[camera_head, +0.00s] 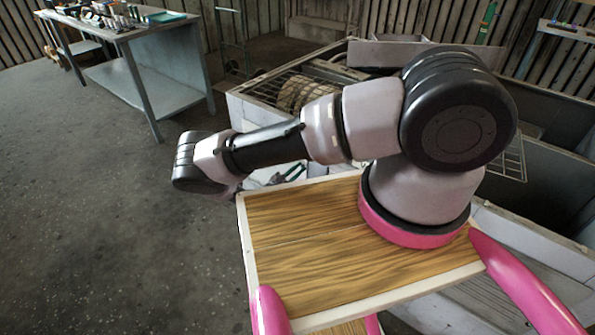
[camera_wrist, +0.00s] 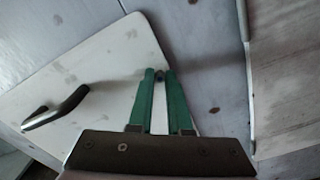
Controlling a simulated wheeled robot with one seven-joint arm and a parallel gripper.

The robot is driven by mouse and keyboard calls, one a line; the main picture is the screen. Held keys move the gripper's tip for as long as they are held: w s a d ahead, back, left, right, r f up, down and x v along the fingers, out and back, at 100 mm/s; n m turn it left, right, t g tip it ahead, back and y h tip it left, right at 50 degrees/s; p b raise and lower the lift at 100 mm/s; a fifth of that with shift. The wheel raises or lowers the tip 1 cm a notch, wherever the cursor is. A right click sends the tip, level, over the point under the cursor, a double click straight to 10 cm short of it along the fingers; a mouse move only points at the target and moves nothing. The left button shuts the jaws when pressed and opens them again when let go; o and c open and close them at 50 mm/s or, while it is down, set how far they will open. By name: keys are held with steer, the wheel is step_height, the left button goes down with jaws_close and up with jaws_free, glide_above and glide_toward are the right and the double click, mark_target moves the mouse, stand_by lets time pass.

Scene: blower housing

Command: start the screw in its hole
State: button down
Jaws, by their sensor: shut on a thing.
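In the wrist view, my gripper (camera_wrist: 160,74) has two green fingers that come together at the tips. They are shut on a small dark piece, the screw (camera_wrist: 159,77), of which only a dark end shows. The tips are over the white panel (camera_wrist: 90,75), near its right edge. The hole is not clearly seen; the fingertips may cover it. I cannot tell whether the screw touches the panel.
A dark bar handle (camera_wrist: 58,108) stands on the panel, left of the fingers. A grey surface with several dark spots surrounds the panel, and a raised pale edge (camera_wrist: 247,75) runs at right. A workbench (camera_head: 150,28) with small items stands far left; open floor lies before it.

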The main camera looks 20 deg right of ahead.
steer(key=shift+w+d, duration=0.1)
stand_by(0.3)
steer(key=c, duration=0.8)
jaws_free()
steer(key=shift+o, duration=0.4)
steer(key=o, duration=0.4)
steer(key=shift+v, duration=4)
